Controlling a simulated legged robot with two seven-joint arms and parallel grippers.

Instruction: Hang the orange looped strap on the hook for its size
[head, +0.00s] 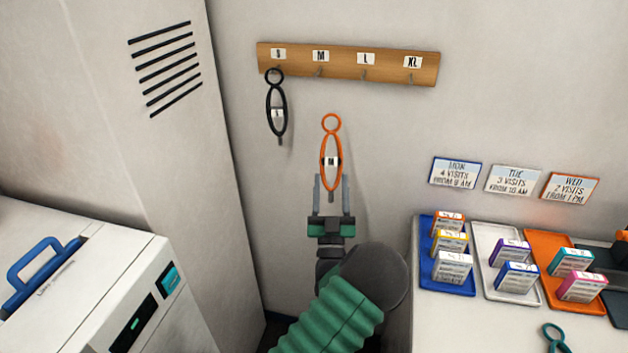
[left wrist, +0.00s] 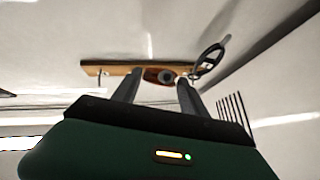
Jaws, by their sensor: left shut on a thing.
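The orange looped strap (head: 324,150) stands upright in the head view, small ring at the top and a larger oval below with a white tag that seems to read M. My left gripper (head: 332,184) is shut on its lower tail and holds it below the wooden hook rail (head: 342,72). The rail's hooks are labelled S, M, L and XL. The strap's ring is below the rail, near the M hook (head: 319,73) and slightly to its right, apart from it. In the left wrist view the fingers (left wrist: 158,85) point towards the rail (left wrist: 95,70). My right gripper is not in view.
A black looped strap (head: 268,105) hangs on the S hook, left of the orange one. A tall vented cabinet (head: 175,120) stands at left. Coloured trays with small boxes, including a blue tray (head: 427,262), lie on the right counter. The wall around the orange strap is clear.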

